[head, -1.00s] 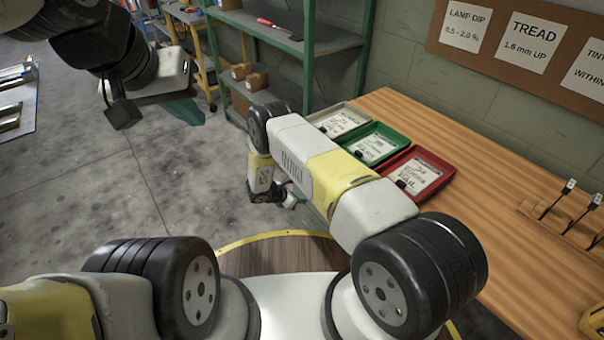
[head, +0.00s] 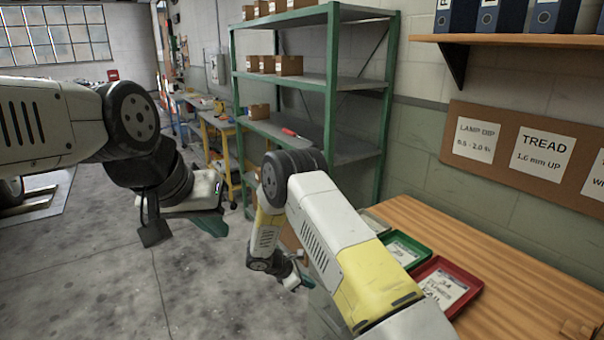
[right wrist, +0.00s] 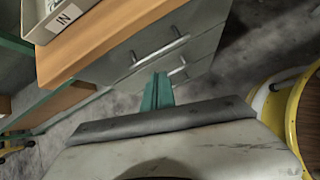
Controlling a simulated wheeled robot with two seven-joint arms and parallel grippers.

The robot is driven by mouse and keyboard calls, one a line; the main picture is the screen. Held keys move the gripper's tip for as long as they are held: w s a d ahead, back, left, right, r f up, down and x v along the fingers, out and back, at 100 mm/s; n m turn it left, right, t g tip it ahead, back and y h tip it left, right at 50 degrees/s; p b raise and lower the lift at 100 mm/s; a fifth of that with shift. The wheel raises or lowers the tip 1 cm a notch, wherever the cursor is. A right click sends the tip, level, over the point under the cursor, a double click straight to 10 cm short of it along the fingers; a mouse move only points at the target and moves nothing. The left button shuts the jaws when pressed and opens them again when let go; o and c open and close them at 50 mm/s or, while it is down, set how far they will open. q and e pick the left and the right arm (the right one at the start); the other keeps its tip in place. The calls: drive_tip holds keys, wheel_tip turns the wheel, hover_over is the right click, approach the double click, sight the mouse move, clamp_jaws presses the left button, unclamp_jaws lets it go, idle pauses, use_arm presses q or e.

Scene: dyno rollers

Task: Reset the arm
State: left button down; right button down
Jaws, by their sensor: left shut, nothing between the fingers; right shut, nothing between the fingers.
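My left gripper (head: 212,222) hangs at the left of the head view, above the bare concrete floor. Its green fingers are shut with nothing between them. My right arm bends down in the middle of the head view, left of the wooden bench. My right gripper (head: 303,281) is low beside the bench, partly hidden by the arm. In the right wrist view the green fingers (right wrist: 158,92) are together and empty, in front of the grey drawers (right wrist: 165,50) under the bench. Both grippers are apart from any object.
The wooden bench (head: 480,255) at the right carries a red tray (head: 462,275), a green tray (head: 412,247) and a grey tray (head: 374,221). A green metal shelf (head: 334,110) with cardboard boxes stands behind. Open floor (head: 230,290) lies to the left.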

drive_tip(key=s+d+r+m+g+y, duration=0.1)
drive_tip(key=s+d+r+m, duration=0.25)
drive_tip(key=r, duration=0.65)
drive_tip(key=s+d+r+m+y, duration=0.2)
drive_tip(key=d+r+m, duration=0.15)
drive_tip(key=r, duration=0.55)
drive_tip(key=s+d+r+m+g+y, duration=0.1)
drive_tip(key=s+d+r+m, duration=0.2)
drive_tip(key=r, duration=0.7)
drive_tip(key=s+d+r+m+t+y, duration=0.1)
drive_tip(key=s+r+m, duration=0.4)
drive_tip(key=s, duration=0.6)
drive_tip(key=s+d+r+m+t+y, duration=0.1)
drive_tip(key=s+r+m+t+y, duration=0.2)
drive_tip(key=s+r, duration=0.6)
drive_tip(key=s+m+y, duration=0.1)
drive_tip(key=m, duration=0.1)
drive_tip(key=shift+s+r+m, duration=0.3)
drive_tip(key=shift+s, duration=0.05)
